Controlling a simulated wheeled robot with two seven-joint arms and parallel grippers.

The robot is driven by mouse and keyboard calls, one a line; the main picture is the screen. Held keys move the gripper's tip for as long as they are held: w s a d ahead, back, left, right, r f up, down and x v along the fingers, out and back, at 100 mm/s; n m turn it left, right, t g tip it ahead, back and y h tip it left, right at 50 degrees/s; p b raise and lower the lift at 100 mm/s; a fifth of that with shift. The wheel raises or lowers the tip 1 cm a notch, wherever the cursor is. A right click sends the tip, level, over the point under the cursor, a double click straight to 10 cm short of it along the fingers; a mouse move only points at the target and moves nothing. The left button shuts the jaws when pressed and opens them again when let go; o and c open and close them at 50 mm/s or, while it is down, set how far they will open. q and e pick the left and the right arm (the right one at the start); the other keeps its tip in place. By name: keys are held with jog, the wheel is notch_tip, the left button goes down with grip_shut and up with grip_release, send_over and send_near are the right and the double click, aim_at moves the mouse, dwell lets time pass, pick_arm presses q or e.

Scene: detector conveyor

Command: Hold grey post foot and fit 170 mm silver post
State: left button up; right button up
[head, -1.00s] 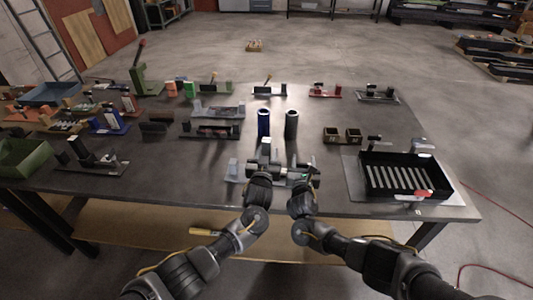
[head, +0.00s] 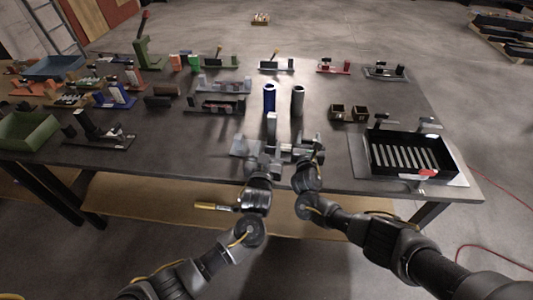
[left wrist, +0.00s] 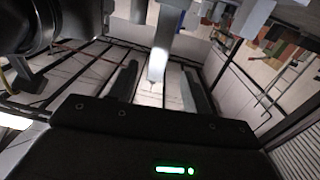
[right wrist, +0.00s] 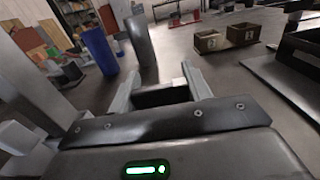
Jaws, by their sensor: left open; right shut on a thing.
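My left gripper (head: 264,158) is open at the front of the table, just left of my right gripper. In the left wrist view a pale silver post (left wrist: 160,50) shows between and beyond its spread fingers (left wrist: 165,90); I cannot tell if they touch it. A pale upright piece (head: 272,123) stands just behind the grippers in the head view; it may be the same post. My right gripper (head: 297,155) is shut on a dark grey piece (right wrist: 160,97), apparently the grey post foot, mostly hidden by the fingers. I cannot tell if post and foot meet.
A blue cylinder (head: 269,97) and a grey cylinder (head: 297,101) stand behind the grippers. Two small brown bins (head: 348,113) and a black tray of silver rods (head: 410,153) are to the right. Several fixtures fill the left and back of the table.

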pick_arm(q)
jog(key=shift+s+a, duration=0.15)
jog(key=shift+s, duration=1)
